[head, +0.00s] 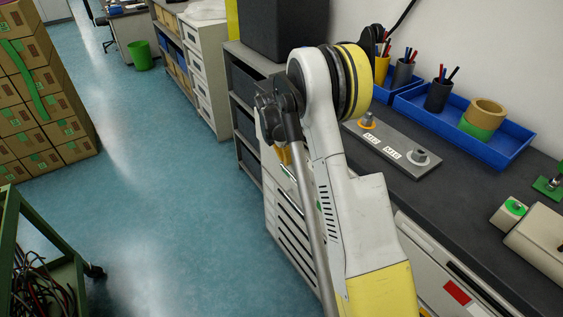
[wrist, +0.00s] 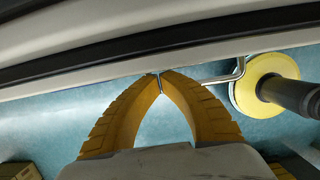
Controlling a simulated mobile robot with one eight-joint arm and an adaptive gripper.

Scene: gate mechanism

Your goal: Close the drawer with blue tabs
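My gripper (wrist: 160,78) shows in the wrist view with its two curved yellow fingers meeting at the tips, and nothing is seen between them. The tips are at the lower edge of a pale front (wrist: 60,84) with a dark strip (wrist: 120,62) along it. I cannot tell whether they touch it. In the head view, my white and yellow arm hides most of the gripper. A pale drawer unit (head: 290,232) with dark slots stands under the bench, partly behind the arm. I cannot make out blue tabs on any drawer.
A dark bench (head: 400,195) runs along the wall, with blue trays (head: 497,158) and a grey plate (head: 385,140) on it. A red label (head: 457,292) is on a pale front at lower right. Cartons (head: 35,100) and a green cart (head: 40,245) stand left. Blue floor lies between.

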